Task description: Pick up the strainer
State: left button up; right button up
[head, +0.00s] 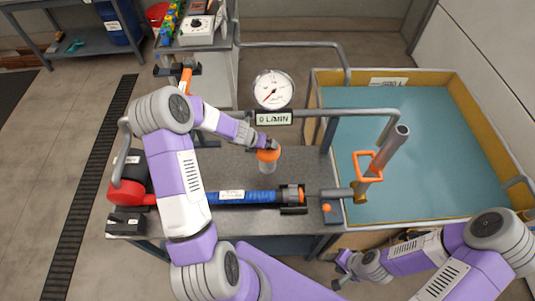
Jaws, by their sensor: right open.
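A small upright item with an orange top and a pale grey body, seemingly the strainer (268,166), stands on the grey workbench (232,164). My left gripper (267,146) is right at its orange top, coming from the upper left. The gripper hides part of the top, and I cannot tell whether its fingers are around it or just above it. My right gripper (341,271) is open and empty, low in front of the bench's right end.
A blue pump tube (245,197) lies along the bench front, with a red part (125,192) at its left. A gauge (273,90) stands behind the bench. A cart stands behind.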

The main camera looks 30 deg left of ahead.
pick_arm(q)
jog(key=shift+c, duration=0.2)
jog(key=c, duration=1.5)
jog(key=shift+r, duration=0.1)
